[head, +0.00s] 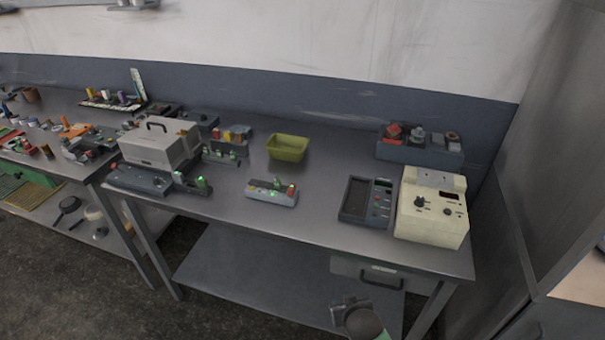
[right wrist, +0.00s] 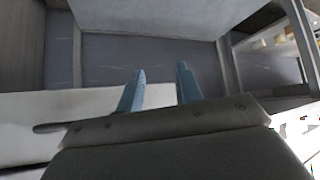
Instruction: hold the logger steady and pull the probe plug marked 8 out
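A small grey box with green lights and small plugs on top (head: 272,196) sits near the front middle of the bench; it may be the logger. Similar boxes with green parts stand to its left, so I cannot tell for sure which is the logger. No number 8 is readable on any plug. My right gripper (head: 350,305) shows low at the bottom of the head view, in front of the bench and apart from its objects. In the right wrist view its two blue fingers (right wrist: 160,85) stand apart with nothing between them. My left gripper is in no view.
A green tub (head: 287,148) stands behind the small box. A black meter (head: 367,202) and a cream instrument (head: 432,212) stand at the right. A grey case (head: 158,145) crowds the left. Bare bench top (head: 325,170) lies between. A shelf (head: 260,270) is underneath.

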